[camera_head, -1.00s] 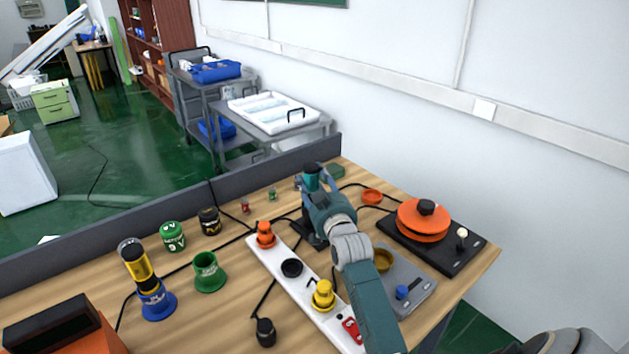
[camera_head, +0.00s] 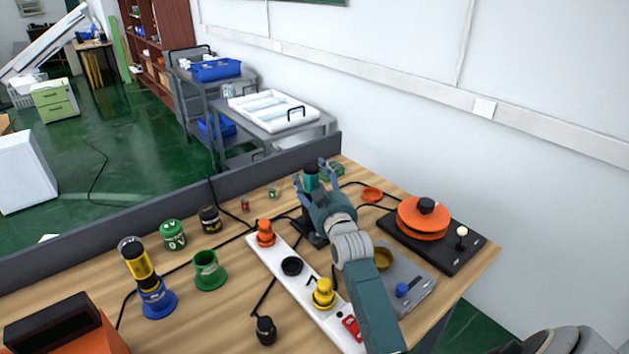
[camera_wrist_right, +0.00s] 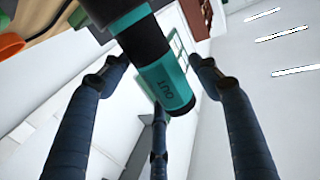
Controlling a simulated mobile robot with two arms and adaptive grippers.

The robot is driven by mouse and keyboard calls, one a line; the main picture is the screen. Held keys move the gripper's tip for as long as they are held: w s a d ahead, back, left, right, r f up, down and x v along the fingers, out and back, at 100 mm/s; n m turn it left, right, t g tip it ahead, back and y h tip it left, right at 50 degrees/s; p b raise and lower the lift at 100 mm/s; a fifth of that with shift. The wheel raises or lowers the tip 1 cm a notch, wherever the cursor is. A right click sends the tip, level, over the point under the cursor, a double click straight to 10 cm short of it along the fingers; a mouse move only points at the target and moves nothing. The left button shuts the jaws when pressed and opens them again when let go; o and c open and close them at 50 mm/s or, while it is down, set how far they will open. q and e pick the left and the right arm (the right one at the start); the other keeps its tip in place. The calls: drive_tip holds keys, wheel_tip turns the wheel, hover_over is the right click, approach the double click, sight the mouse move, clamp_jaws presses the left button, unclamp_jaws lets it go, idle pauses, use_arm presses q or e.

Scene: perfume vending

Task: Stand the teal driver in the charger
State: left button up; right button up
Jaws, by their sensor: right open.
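The teal driver (camera_head: 311,179) stands roughly upright at the far side of the table; its lower part is hidden behind my gripper. A black base (camera_head: 311,236), seemingly the charger, shows below it, but the seat between them is hidden. My right gripper (camera_head: 315,181) is open, its fingers on both sides of the driver. In the right wrist view the driver (camera_wrist_right: 165,80), teal and black with "OUT" on it, lies between the spread fingers (camera_wrist_right: 160,72), with gaps at both sides. My left gripper is not in view.
A white power strip (camera_head: 276,267) lies left of my right arm. A yellow-black tool (camera_head: 137,260) stands in a blue holder (camera_head: 157,301), near an empty green holder (camera_head: 208,273). An orange spool (camera_head: 423,222) sits on a black board at right. Cables cross the table.

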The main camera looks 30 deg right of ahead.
drive_tip(key=b+v, duration=0.1)
drive_tip(key=v, duration=0.6)
drive_tip(key=shift+s, duration=0.2)
